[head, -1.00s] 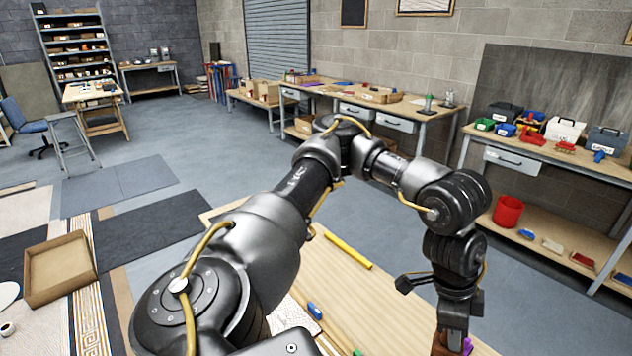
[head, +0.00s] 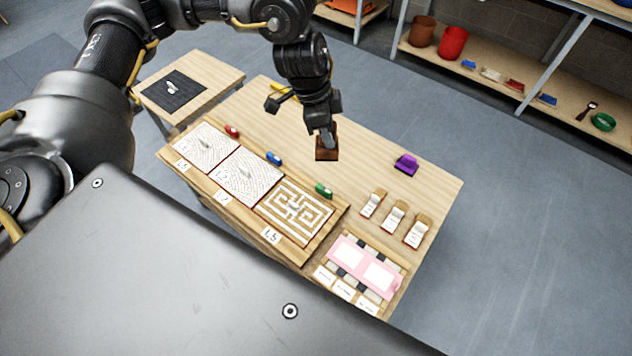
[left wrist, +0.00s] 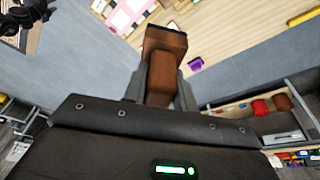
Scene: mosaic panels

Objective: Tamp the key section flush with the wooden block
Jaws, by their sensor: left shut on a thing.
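The wooden block (head: 326,154) is brown and hangs from my left gripper (head: 326,132), whose fingers are shut on it. In the left wrist view the block (left wrist: 165,50) sits between the two grey fingers of the gripper (left wrist: 160,88). It appears to be above the table, right of the mosaic panels. The key section (head: 294,208) has a tan and white maze-like key pattern and lies nearest the right end of the panel row. Its height against its neighbours cannot be told. A black jointed part at the wrist view's upper left may be my right gripper.
Two speckled panels (head: 246,178) lie left of the key section, with red, blue and green (head: 323,190) small items behind. A purple item (head: 406,164), three labelled holders (head: 394,215) and a pink sheet (head: 362,268) are on the table (head: 440,190). Bare wood surrounds the block.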

